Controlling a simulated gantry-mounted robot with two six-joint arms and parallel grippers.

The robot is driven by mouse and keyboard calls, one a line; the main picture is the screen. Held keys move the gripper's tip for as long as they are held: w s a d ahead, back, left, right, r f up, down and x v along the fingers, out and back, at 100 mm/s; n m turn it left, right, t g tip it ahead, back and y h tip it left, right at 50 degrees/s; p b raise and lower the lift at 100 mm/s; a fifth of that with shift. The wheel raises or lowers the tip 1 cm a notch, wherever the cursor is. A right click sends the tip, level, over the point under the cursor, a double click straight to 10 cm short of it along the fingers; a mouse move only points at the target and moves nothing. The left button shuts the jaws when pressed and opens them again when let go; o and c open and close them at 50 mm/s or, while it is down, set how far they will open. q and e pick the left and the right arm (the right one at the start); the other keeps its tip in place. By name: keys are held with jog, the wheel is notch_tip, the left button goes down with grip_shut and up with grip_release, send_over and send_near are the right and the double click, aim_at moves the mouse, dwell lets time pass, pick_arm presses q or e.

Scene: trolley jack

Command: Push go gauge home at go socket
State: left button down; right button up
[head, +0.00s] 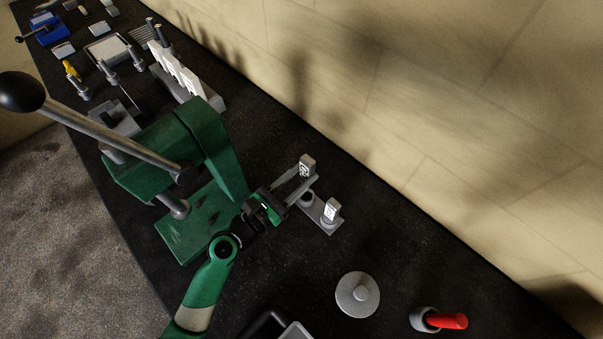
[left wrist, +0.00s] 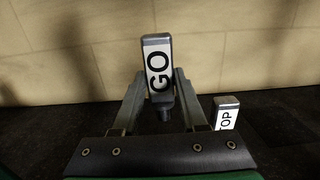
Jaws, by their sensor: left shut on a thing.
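The go gauge (head: 307,164) is a small grey block with a white "GO" label. It also shows upright in the left wrist view (left wrist: 158,66), with a short dark stem below it. My left gripper (head: 297,182) is shut on it, one finger on each side. Gauge and fingers are over a grey plate (head: 323,222) on the bench. A round grey socket (head: 306,199) shows on the plate, near the fingers. Whether the stem is in a socket is hidden. A second block (head: 332,209), its label partly reading "TOP" (left wrist: 226,117), stands at the plate's near end. My right gripper is not in view.
A green lever press (head: 205,140) stands close left of my left gripper. A round grey lidded piece (head: 357,294) and a red-handled tool in a cup (head: 445,321) lie toward the front. White racks and tools fill the far left. Bare bench lies right of the plate.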

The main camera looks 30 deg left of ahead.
pick_arm(q)
jog(key=shift+f+b, duration=2.15)
jog(key=shift+f, duration=0.55)
jog(key=shift+r+p, duration=0.1)
jog(key=shift+p, duration=0.3)
jog(key=shift+f+b, duration=1.3)
jog(key=shift+f, duration=0.2)
jog(key=shift+f, duration=0.15)
